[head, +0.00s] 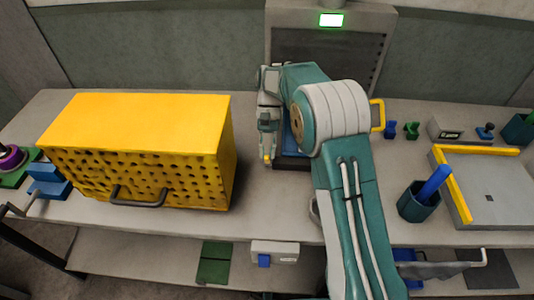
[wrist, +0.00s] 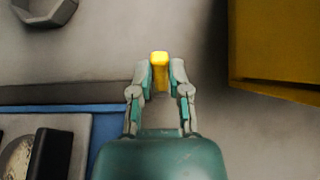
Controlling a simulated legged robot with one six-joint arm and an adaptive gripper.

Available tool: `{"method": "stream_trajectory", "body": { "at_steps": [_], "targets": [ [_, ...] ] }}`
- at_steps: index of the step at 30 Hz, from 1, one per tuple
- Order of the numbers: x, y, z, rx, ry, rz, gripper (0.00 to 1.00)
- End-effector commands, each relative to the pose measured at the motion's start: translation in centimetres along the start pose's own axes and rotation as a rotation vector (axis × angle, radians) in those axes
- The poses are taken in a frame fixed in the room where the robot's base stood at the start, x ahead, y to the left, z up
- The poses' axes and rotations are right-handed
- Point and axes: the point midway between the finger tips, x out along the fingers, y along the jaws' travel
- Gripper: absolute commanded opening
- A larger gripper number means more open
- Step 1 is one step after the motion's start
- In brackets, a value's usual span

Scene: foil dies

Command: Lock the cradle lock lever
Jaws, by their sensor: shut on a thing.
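My gripper (head: 267,148) points down at the left side of the cradle (head: 292,163), which shows as a dark base with blue parts and is mostly hidden behind my arm. In the wrist view my gripper (wrist: 160,78) is shut on a small yellow piece, which looks like the tip of the lock lever (wrist: 160,57). Its yellow end also shows just below the fingers in the head view (head: 267,158). The rest of the lever is hidden by the fingers. The cradle's blue edge (wrist: 103,112) lies to the left of the gripper in the wrist view.
A large yellow perforated box (head: 140,145) with a dark handle stands close on the left. A yellow loop handle (head: 377,115) shows right of my arm. A teal cup (head: 418,203) with a blue rod and a yellow-edged tray (head: 490,190) are on the right.

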Motion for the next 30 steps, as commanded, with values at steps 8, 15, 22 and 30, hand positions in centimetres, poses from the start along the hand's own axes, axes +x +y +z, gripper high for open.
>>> {"method": "stream_trajectory", "body": {
  "at_steps": [8, 15, 22, 30],
  "targets": [
    [-0.58, -0.10, -0.79, -0.001, -0.105, -0.002, 0.00],
    [-0.77, -0.09, -0.91, 0.000, -0.135, -0.003, 0.00],
    [-0.81, -0.09, -0.91, 0.000, -0.135, -0.003, 0.00],
    [-0.82, -0.07, -0.86, 0.000, -0.136, -0.002, 0.57]
  ]
}}
